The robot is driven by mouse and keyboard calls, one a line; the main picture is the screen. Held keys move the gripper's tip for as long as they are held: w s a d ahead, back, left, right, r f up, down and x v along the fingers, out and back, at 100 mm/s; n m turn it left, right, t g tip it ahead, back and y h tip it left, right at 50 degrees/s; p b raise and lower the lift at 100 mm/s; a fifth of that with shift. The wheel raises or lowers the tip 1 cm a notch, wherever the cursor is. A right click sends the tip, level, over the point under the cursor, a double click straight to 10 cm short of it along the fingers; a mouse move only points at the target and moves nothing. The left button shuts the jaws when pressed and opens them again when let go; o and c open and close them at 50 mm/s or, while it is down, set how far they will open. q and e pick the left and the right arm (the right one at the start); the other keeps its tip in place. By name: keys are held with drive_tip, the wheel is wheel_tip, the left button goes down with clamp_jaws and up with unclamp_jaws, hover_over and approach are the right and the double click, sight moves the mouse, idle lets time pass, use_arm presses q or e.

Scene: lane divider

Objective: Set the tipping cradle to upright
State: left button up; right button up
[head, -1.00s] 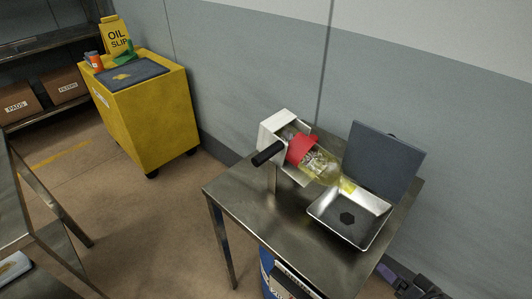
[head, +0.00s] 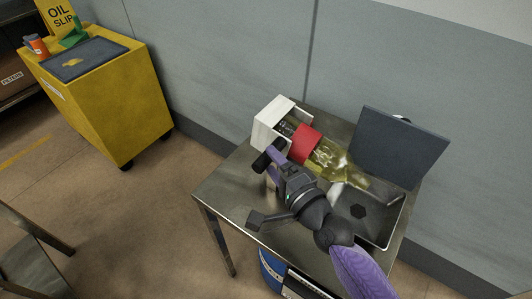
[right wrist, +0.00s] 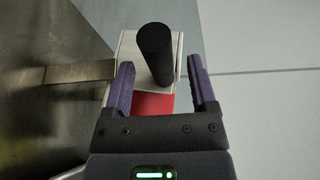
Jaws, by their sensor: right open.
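The tipping cradle (head: 268,124) is a white box-like holder with a red band (head: 304,144), on the metal table. It is tilted, and a clear bottle with yellowish contents (head: 330,158) lies in it, its neck pointing down over the metal tray (head: 385,228). A black handle (head: 262,162) sticks out of the cradle's near side; it also shows in the right wrist view (right wrist: 155,52). My right gripper (head: 278,160) is at the handle. In the right wrist view my right gripper (right wrist: 163,78) is open, with the handle's lower part between its fingers, not clamped. My left gripper is out of view.
A dark upright panel (head: 400,145) stands behind the tray. The metal table's (head: 225,195) front left is bare. A blue drum (head: 270,275) is beneath it. A yellow cart (head: 105,110) stands at the left, apart from the table, with floor between.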

drive_tip(key=shift+x, duration=1.35)
clamp_jaws()
idle(0.3)
